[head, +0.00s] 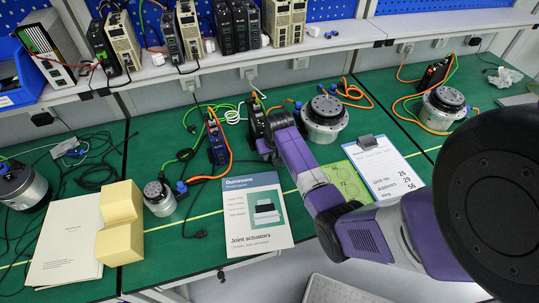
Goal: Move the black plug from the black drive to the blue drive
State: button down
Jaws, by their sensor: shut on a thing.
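The black drive (256,112) stands upright at the middle of the green bench, with cables at its top. The blue drive (216,142) stands upright to its left, with an orange cable beside it. My purple arm reaches in from the right. My gripper (266,147) is low at the front of the black drive, close to it. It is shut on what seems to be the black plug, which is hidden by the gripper. Whether the plug is still seated in the black drive cannot be told.
A large round actuator (324,115) stands right of the black drive, a small one (159,197) left of the blue drive. A booklet (254,212), a clipboard (385,165) and yellow blocks (120,222) lie in front. Loose cables run around both drives. A shelf (230,60) runs behind.

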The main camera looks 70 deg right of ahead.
jog(key=shift+r+p, duration=0.75)
jog(key=shift+r, duration=0.85)
